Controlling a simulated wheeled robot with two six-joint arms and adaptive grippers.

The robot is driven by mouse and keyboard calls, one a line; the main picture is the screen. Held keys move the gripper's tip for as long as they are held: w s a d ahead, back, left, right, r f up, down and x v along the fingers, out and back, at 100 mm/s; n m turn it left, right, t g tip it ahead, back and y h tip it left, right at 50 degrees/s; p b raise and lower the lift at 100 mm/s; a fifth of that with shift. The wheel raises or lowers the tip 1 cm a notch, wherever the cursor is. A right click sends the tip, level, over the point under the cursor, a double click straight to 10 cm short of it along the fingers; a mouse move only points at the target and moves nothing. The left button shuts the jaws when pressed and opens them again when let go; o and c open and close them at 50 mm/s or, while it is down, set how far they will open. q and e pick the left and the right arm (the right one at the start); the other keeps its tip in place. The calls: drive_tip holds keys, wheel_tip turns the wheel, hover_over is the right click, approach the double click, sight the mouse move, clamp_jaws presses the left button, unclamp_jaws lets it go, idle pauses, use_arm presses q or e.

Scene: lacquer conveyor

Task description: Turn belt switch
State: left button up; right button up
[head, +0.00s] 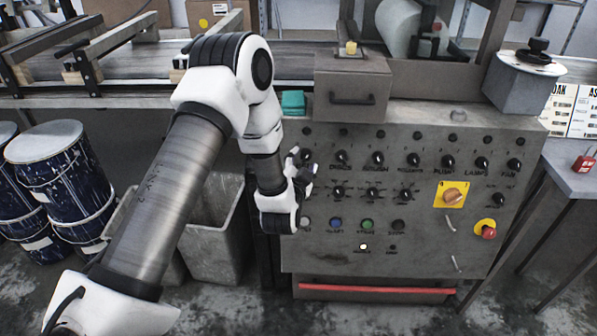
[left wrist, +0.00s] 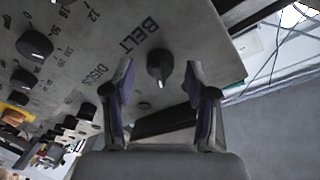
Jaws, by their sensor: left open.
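The belt switch (left wrist: 159,68) is a round black knob with a light pointer mark on the grey panel, under the printed word BELT in the left wrist view. My left gripper (left wrist: 160,80) is open, with one finger on each side of the knob in that view. I cannot tell whether the fingers touch it or how deep they reach. My right gripper is in neither view.
Several similar knobs stand close by, the DISCS knob (head: 341,158) nearest. A yellow-plated rotary switch (head: 453,195) and a red stop button (head: 488,230) are at the panel's right. A drawer box (head: 352,85) sits above. A grey bin (head: 215,235) stands left of the panel.

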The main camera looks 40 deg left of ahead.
use_arm(q)
drive_tip(key=v, duration=1.1)
drive_tip(key=shift+w+r, duration=0.1)
